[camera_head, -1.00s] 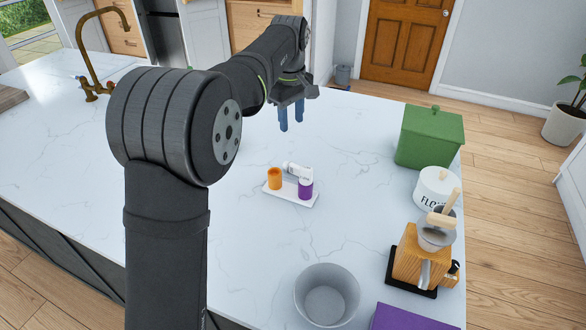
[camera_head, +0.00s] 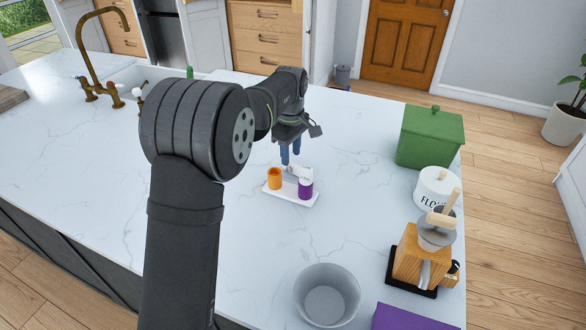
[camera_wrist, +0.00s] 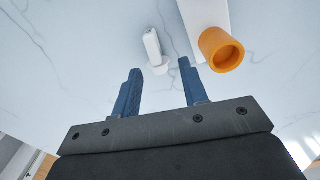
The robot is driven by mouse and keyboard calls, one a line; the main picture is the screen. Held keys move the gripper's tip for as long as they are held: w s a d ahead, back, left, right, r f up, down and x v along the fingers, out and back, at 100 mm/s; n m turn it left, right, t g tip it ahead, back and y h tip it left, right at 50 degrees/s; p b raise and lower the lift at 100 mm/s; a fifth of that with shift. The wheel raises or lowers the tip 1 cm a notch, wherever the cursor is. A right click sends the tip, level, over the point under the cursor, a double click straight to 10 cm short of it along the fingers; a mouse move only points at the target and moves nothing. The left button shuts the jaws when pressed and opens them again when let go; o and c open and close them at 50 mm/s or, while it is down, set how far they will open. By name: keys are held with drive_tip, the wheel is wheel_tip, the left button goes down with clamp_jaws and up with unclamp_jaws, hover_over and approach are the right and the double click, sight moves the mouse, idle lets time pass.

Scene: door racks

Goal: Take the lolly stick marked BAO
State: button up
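No lolly stick or BAO marking can be made out in either view. A small white tray (camera_head: 288,194) on the worktop bears an orange cup (camera_head: 275,180) and a purple cup (camera_head: 305,190). A white object (camera_head: 305,172) shows just behind them, partly hidden; I cannot tell what it is. My gripper (camera_head: 290,158) is above the worktop, close behind the tray, with its blue fingers apart and empty. In the wrist view, a white elongated piece (camera_wrist: 153,47) appears beyond the gap between the fingertips, and the orange cup (camera_wrist: 221,50) is right of them.
A grey bowl (camera_head: 326,296) and a purple box (camera_head: 410,318) are at the front. A wooden grinder (camera_head: 420,266), a white flour jar (camera_head: 436,188) and a green bin (camera_head: 430,138) line the right edge. A brass tap (camera_head: 92,50) stands far left. The worktop's middle left is clear.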

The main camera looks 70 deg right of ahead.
sight(293, 164)
drive_tip(key=f, duration=0.5)
drive_tip(key=shift+s+d+f, duration=0.15)
drive_tip(key=shift+s+d, duration=0.05)
drive_tip(key=shift+d, duration=0.05)
clamp_jaws()
